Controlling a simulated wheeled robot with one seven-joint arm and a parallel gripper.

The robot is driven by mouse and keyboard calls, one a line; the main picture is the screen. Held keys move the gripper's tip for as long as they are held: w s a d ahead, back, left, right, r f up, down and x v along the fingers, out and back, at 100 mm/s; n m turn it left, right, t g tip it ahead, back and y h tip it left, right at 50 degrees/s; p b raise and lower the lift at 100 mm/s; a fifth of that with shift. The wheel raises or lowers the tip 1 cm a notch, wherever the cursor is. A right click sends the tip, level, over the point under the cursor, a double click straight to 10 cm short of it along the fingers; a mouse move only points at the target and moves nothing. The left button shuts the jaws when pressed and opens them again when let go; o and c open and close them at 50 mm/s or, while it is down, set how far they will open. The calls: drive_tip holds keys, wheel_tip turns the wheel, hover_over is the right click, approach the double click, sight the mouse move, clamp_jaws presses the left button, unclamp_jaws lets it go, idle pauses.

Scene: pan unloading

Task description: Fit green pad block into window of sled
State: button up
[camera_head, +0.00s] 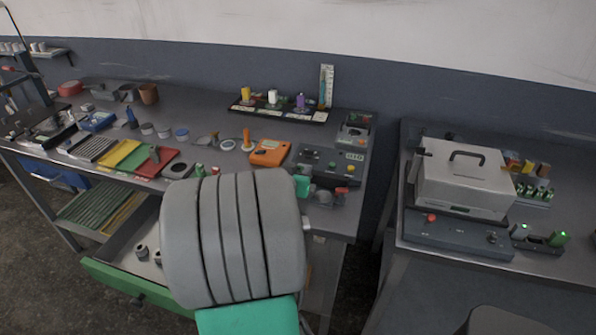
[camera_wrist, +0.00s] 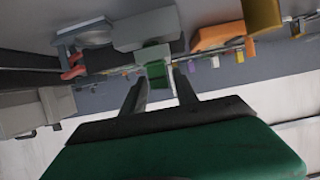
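The green pad block (camera_wrist: 159,76) shows between the tips of my gripper (camera_wrist: 160,82) in the wrist view. Its sides meet both dark fingers, which appear shut on it. A grey block-shaped part (camera_wrist: 146,30) lies just beyond it and may belong to the sled; I cannot make out a window. Whether the green block touches this part is unclear. In the head view my grey arm covers the front of the bench. A small teal piece shows beside the arm's right edge, near a grey fixture (camera_head: 325,196) with a red knob; the fingers are too small to judge there.
An orange box (camera_head: 269,152) and a dark control box (camera_head: 330,165) stand close behind the fixture. A rack with coloured pegs (camera_head: 278,112) is at the back. An open drawer (camera_head: 120,280) is below, left. A white case (camera_head: 463,185) stands on the right bench.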

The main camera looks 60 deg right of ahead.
drive_tip(key=shift+o, duration=1)
drive_tip(key=v, duration=0.7)
drive_tip(key=shift+a+b, duration=0.4)
drive_tip(key=shift+r, duration=0.15)
